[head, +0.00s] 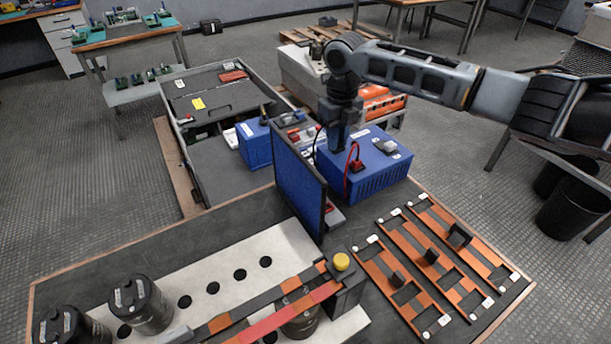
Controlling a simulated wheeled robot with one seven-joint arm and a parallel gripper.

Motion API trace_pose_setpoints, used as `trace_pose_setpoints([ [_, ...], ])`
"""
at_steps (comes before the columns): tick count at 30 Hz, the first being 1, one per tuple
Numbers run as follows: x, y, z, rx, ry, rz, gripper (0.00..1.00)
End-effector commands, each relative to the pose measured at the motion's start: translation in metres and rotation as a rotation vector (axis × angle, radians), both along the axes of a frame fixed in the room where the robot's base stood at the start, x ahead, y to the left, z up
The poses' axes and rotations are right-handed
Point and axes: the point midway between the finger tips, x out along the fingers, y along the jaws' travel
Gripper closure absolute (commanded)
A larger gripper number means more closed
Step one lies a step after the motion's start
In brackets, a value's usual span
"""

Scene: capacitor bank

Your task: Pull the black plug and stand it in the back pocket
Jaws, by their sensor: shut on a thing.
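My gripper (336,146) points down over the left part of a blue box (372,180) on the table. It is shut on what seems to be the black plug, which the fingers hide almost wholly. A thin black cable shows just left of the fingers. Whether the plug is still seated in the box top, I cannot tell. A red plug (356,165) with a red cable stands on the box just right of my gripper. I cannot make out the back pocket for certain.
An upright blue panel (299,185) stands close left of the box. In front are a dark block with a yellow button (341,262) and orange-framed racks (432,255). Black cylinders (141,303) stand front left. A second blue box (255,145) lies beyond the panel.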

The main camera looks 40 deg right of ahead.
Motion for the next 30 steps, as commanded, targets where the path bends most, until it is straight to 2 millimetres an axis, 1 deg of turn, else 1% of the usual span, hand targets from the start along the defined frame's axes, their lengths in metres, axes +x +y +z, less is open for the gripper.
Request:
trace_pose_setpoints([
  [1,-0.0020,0.0007,-0.0087,-0.001,0.006,0.000,1.00],
  [15,-0.0024,0.0005,-0.0173,-0.001,0.007,-0.002,1.00],
  [22,-0.0022,0.0002,-0.0182,-0.002,0.006,-0.001,1.00],
  [23,-0.0022,0.0002,-0.0183,-0.002,0.006,-0.001,0.78],
  [30,-0.0021,0.0000,-0.0164,-0.002,0.005,-0.001,0.55],
])
